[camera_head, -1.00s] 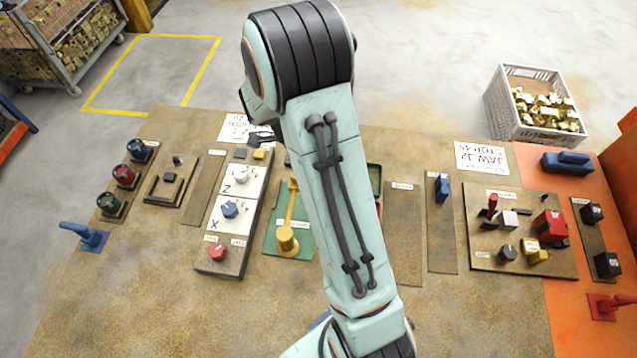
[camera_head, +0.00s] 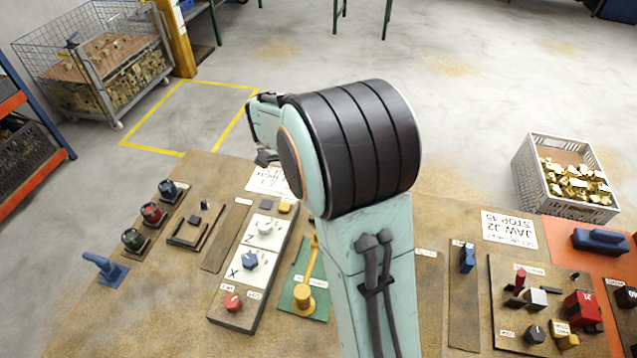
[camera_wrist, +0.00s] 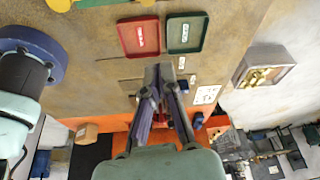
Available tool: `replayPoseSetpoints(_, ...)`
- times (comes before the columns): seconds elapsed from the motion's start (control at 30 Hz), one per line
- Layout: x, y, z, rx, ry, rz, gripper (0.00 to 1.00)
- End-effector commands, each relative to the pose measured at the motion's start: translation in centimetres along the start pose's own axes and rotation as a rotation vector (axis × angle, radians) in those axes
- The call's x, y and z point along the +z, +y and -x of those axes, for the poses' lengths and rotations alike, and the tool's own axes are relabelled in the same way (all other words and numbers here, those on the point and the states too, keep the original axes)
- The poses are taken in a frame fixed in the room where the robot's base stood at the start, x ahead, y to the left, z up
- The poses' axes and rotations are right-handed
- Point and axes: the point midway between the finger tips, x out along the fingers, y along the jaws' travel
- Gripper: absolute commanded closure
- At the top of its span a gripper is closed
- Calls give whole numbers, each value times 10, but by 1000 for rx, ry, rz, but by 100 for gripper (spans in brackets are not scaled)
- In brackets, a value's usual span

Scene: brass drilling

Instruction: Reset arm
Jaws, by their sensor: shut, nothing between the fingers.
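My arm rises through the middle of the head view with its dark ribbed joint (camera_head: 362,150) in front. My gripper (camera_head: 266,158) partly shows to the left of that joint, above the back edge of the bench. In the wrist view my gripper (camera_wrist: 160,72) has its fingers together at the tips, with nothing between them. A red tray (camera_wrist: 139,36) and a green tray (camera_wrist: 187,33) lie beyond the fingertips in that view. My gripper touches nothing that I can see.
The bench (camera_head: 110,325) carries a panel with X and Z knobs (camera_head: 252,262), a yellow lever (camera_head: 306,285) and a blue handle (camera_head: 104,267). A grey crate of brass pieces (camera_head: 566,178) stands behind right, and a wire cage (camera_head: 98,65) behind left. The floor between is clear.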

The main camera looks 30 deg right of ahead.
Motion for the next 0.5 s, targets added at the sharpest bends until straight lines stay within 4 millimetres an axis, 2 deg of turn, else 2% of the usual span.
replayPoseSetpoints(0.17, 0, 0, 0, 0, 0, 1, 100)
replayPoseSetpoints(0.27, 1, -1, 10, -27, -12, 2, 100)
replayPoseSetpoints(0.37, -3, 1, 40, -107, -50, -6, 100)
replayPoseSetpoints(0.47, -10, 25, 74, -190, -117, 41, 100)
replayPoseSetpoints(0.5, -11, 41, 84, -217, -148, 110, 100)
